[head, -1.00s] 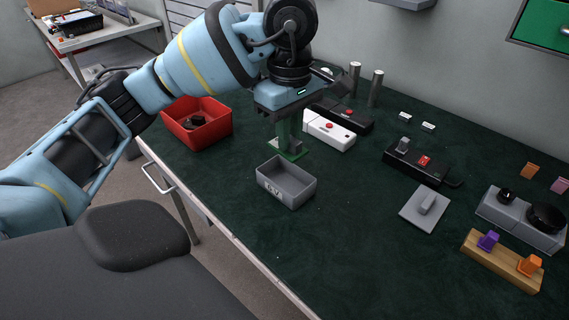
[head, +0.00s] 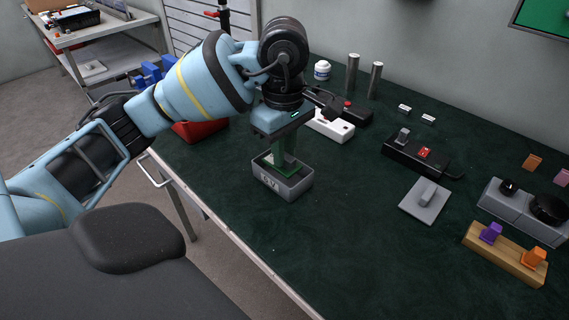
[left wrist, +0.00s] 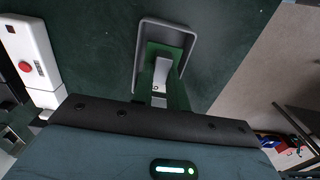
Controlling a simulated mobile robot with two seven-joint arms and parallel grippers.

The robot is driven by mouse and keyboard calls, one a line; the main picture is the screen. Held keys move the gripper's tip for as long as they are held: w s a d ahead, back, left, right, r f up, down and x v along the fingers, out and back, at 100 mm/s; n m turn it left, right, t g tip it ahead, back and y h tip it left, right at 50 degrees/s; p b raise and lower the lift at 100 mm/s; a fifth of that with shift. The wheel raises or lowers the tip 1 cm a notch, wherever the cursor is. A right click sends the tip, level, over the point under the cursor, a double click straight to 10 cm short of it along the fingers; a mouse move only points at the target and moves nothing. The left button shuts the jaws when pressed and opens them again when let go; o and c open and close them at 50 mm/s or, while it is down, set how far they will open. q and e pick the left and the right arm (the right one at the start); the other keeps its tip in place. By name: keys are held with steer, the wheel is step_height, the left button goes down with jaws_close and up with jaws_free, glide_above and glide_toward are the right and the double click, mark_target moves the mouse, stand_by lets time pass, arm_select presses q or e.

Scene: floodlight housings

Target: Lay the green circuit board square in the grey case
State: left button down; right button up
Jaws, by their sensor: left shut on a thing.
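The grey case (head: 296,187) stands open on the dark green mat, a label on its front wall. My left gripper (head: 281,162) points down over it, shut on the green circuit board (head: 266,164). The board shows within the case's rim; the gripper hides much of it, and I cannot tell whether it touches the floor. In the left wrist view the board (left wrist: 152,50), bearing a light grey block, appears inside the outline of the case (left wrist: 189,42). My right gripper is not in view.
A red bin (head: 200,131) stands behind the left arm. A white box with a red button (head: 331,126) is close behind the gripper. A grey plate with a handle (head: 424,207) lies to the right, near a black switch box (head: 416,159). The mat's front is clear.

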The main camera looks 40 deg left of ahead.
arm_select(q)
steer(key=shift+f, duration=1.8)
steer(key=shift+f+b, duration=0.1)
steer(key=shift+b, duration=0.2)
steer(key=shift+f, duration=0.15)
steer(key=c, duration=1.6)
jaws_free()
steer(key=shift+c, duration=0.2)
steer(key=shift+r, duration=0.6)
step_height(320, 180, up, 10)
steer(key=p, duration=0.2)
steer(key=shift+r+p, duration=0.1)
steer(key=shift+p, duration=0.25)
steer(key=shift+r, duration=0.55)
